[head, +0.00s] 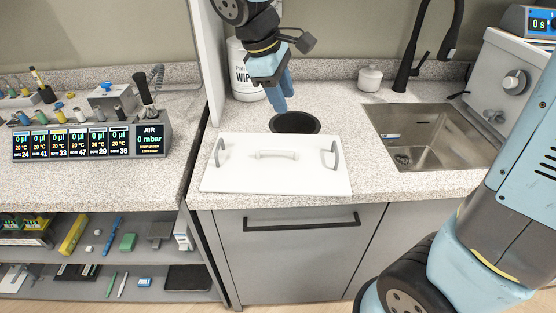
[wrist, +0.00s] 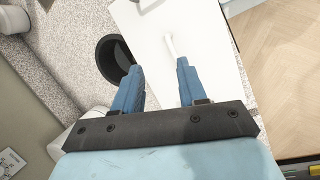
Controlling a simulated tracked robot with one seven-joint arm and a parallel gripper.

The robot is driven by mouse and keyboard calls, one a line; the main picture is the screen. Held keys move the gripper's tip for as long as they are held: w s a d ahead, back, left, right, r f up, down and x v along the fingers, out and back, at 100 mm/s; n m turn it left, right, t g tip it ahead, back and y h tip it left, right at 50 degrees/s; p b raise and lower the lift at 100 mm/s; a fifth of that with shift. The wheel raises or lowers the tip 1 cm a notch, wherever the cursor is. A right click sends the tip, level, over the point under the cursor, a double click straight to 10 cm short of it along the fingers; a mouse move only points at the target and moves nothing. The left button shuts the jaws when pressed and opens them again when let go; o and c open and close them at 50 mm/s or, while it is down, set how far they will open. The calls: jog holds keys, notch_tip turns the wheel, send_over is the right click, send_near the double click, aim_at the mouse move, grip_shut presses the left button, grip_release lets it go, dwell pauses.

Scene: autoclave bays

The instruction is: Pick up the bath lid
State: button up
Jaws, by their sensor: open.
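The bath lid (head: 300,180) is a white flat panel lying on the speckled counter near its front edge. It has a pale raised handle (head: 276,155) in the middle and a grey bracket handle at each side. My gripper (head: 280,108) is above the counter, behind the lid and over the dark round opening. In the wrist view the lid (wrist: 207,45) fills the upper middle, and its pale handle (wrist: 175,42) shows beyond the fingers. My gripper's two blue fingers (wrist: 158,80) are apart with nothing between them.
A dark round opening (head: 295,122) is behind the lid. A wipes tub (head: 244,75) stands back left, a small white jar (head: 370,78) back right. A steel sink (head: 430,135) with a black tap (head: 408,65) is right. A display unit (head: 95,140) sits on the left counter.

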aim_at(274, 148)
jog(key=a+f+n+h, duration=0.1)
jog(key=a+f+n, duration=0.2)
jog(key=a, duration=0.4)
jog(key=x, duration=1.3)
jog(key=shift+s+f, duration=0.1)
jog(key=shift+f, duration=0.25)
grip_shut()
dwell(0.8)
